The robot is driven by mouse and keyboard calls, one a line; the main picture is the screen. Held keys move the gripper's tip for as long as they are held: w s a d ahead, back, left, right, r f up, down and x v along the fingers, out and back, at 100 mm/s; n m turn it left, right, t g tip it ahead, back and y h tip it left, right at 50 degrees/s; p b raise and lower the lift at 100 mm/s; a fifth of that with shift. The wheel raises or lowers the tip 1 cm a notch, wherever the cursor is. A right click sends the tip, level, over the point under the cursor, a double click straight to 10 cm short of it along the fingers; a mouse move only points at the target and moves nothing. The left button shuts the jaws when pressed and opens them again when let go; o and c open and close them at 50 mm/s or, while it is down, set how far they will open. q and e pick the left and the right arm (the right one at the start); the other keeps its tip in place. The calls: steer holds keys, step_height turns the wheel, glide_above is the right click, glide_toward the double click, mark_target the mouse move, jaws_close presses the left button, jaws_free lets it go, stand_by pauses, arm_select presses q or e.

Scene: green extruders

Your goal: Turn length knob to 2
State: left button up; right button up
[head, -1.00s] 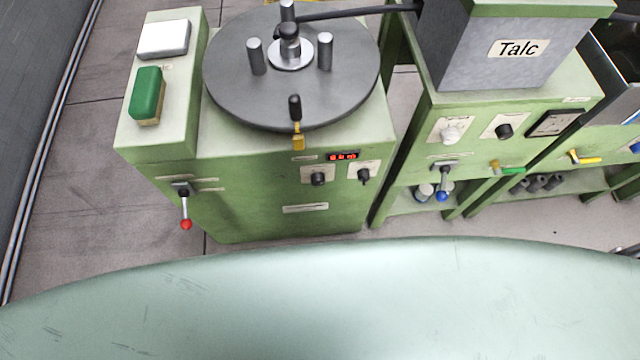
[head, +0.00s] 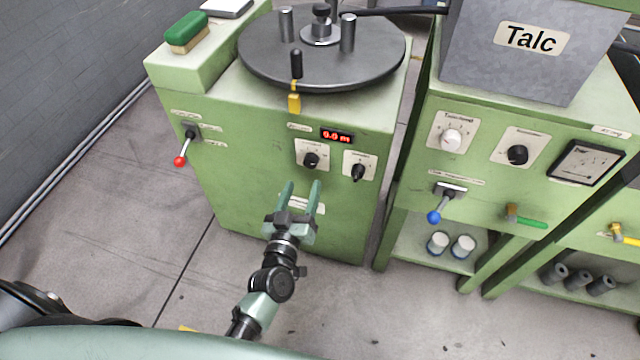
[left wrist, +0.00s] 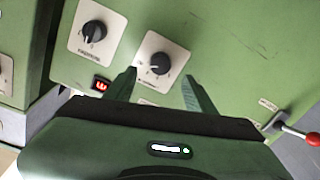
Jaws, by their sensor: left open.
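The green machine's front panel has two black knobs on white plates: a left knob (head: 311,160) and a right knob (head: 358,172). Their labels are too small to read, so I cannot tell which is the length knob. A red display (head: 337,136) above them reads about 0.0 m. My left gripper (head: 301,186) is open and empty, its fingers pointing at the panel just below the left knob. In the left wrist view, that knob (left wrist: 160,64) shows between the fingertips, apparently untouched, and the other knob (left wrist: 94,31) is farther left. My right gripper is not in view.
A red-tipped lever (head: 185,147) sticks out left of the knobs. The Talc machine (head: 480,140) with knobs and a blue-tipped lever (head: 437,213) stands right. The floor in front is clear.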

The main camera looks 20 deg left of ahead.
mark_target(310, 165)
arm_select(q)
steer(key=w, duration=0.5)
steer(key=shift+w+a+b, duration=0.1)
steer(key=shift+w+b, duration=0.2)
steer(key=shift+w, duration=0.8)
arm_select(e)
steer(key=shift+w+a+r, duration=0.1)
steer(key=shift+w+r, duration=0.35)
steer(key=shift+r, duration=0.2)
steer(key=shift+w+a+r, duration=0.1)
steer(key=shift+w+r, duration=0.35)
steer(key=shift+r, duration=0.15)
arm_select(q)
jaws_close()
